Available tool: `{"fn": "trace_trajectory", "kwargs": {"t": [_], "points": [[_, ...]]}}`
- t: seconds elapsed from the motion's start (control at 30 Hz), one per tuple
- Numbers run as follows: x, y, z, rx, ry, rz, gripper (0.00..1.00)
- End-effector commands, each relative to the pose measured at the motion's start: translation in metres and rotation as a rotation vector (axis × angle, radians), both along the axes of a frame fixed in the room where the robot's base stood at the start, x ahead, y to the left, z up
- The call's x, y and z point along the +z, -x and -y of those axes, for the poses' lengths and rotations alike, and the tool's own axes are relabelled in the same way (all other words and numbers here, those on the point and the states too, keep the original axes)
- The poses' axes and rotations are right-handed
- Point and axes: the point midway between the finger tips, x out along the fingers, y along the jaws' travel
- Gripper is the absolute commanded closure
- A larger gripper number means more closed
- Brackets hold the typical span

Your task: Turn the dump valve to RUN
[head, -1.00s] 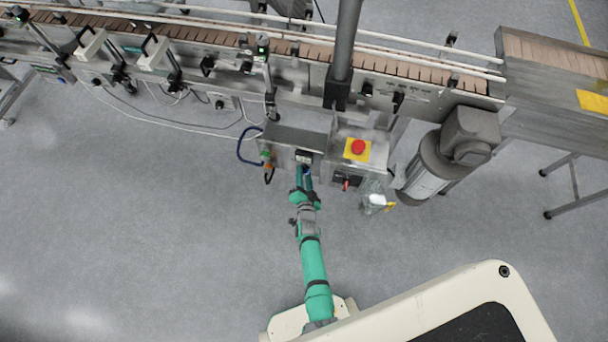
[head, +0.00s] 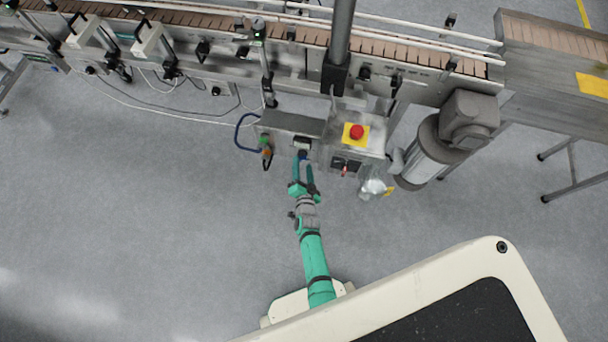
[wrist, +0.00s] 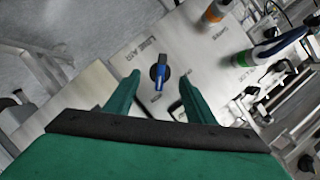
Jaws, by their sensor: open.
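The valve handle (wrist: 159,72) is a small blue lever on a dark round base. It is mounted on a grey metal panel (wrist: 205,60) with printed labels that I cannot fully read. In the wrist view it lies ahead of and between my two green fingers. My gripper (wrist: 155,88) is open, with a finger on each side and clear space around the handle; the fingers do not appear to touch it. In the head view my gripper (head: 302,168) is at the front of the metal control box (head: 292,122), and the handle is mostly hidden there.
A red emergency button on a yellow plate (head: 356,133) sits to the right of my gripper. A blue hose (head: 240,133) loops on the left. The conveyor (head: 420,60) runs behind. Open floor lies left.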

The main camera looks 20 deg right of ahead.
Motion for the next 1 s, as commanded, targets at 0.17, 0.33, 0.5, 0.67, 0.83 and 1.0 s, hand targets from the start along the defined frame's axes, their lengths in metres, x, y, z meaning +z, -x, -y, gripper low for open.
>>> {"fn": "trace_trajectory", "kwargs": {"t": [0.17,0.33,0.5,0.67,0.83,1.0], "points": [[0.007,0.027,-0.006,-0.004,0.0,-0.001,0.5],[0.014,0.052,-0.014,-0.004,0.0,-0.001,0.5],[0.019,0.066,-0.019,-0.002,0.001,0.0,0.5],[0.02,0.071,-0.022,-0.002,-0.001,0.0,0.5],[0.021,0.071,-0.022,-0.001,0.0,0.001,0.5],[0.021,0.071,-0.021,-0.001,0.0,0.001,0.5]]}}
